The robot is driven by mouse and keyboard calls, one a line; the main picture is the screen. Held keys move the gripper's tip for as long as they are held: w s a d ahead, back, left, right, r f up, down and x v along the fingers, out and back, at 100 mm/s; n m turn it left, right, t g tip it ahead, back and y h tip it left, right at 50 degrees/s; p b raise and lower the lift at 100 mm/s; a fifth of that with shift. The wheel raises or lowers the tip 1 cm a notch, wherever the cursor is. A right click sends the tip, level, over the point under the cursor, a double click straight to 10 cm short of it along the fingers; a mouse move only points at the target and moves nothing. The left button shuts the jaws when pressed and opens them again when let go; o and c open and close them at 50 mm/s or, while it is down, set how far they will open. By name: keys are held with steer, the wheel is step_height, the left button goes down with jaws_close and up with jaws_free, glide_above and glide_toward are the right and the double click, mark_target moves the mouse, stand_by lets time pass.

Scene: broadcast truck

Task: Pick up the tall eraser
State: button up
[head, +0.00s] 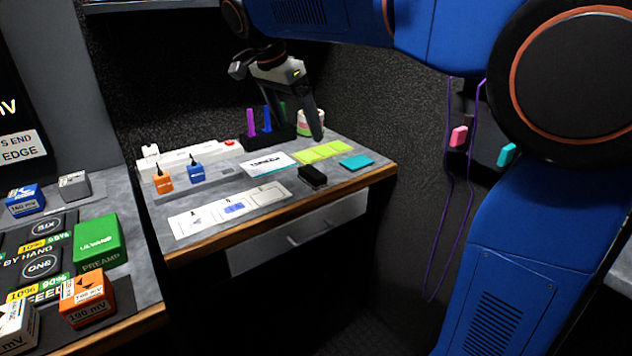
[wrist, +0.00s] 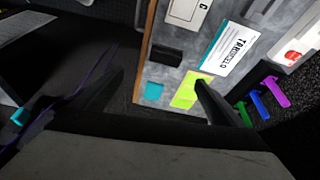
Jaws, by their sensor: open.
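A black block (head: 312,177) that looks like the eraser sits near the front right edge of the grey desk. In the wrist view the black block (wrist: 180,55) lies at the upper middle, beyond my fingertips and near the wooden edge. I cannot tell its height well. My gripper (head: 278,100) is open and empty above the back right of the desk, above the block and apart from it. In the wrist view the fingers of my gripper (wrist: 155,92) are spread wide, and one overlaps the yellow-green notes.
Yellow-green notes (head: 325,152) and a teal note (head: 356,161) lie beside the block. A black holder with coloured pens (head: 267,125) and a roll-like item (head: 310,123) stand behind. A white card (head: 267,163) lies left. Purple cables (head: 447,200) hang on the right wall.

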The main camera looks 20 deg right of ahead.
steer(key=w+a+m, duration=0.1)
steer(key=w+a, duration=0.1)
glide_above(310, 171)
steer(key=a, duration=0.2)
steer(key=shift+h, duration=0.3)
steer(key=f, duration=1)
steer(key=shift+s+f, duration=0.1)
steer(key=shift+s, duration=0.1)
steer(key=shift+x, duration=2.75)
steer(key=shift+s+a, duration=0.15)
steer(key=shift+s, duration=0.05)
steer(key=c, duration=1.2)
steer(key=shift+o, duration=0.2)
step_height(310, 171, up, 10)
